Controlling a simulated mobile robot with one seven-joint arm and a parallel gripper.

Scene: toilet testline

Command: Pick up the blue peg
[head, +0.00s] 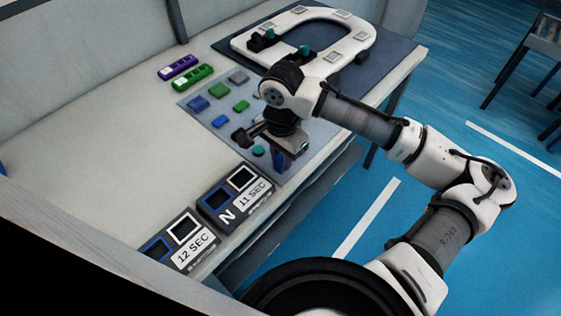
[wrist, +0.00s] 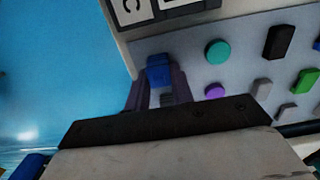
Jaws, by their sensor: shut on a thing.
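The blue peg (wrist: 158,72) shows between the two dark fingers of my gripper (wrist: 157,92) in the wrist view. The fingers are shut on it, near the edge of the grey peg mat (wrist: 190,45). In the head view my gripper (head: 281,156) is low over the front right edge of the mat, and a bit of blue shows at its fingers. I cannot tell whether the peg touches the mat.
A teal round piece (wrist: 216,51) and a purple piece (wrist: 214,91) lie near the fingers. Several other coloured pieces lie on the mat. Boxes marked 11 SEC (head: 238,193) and 12 SEC (head: 181,243) stand at the table's front.

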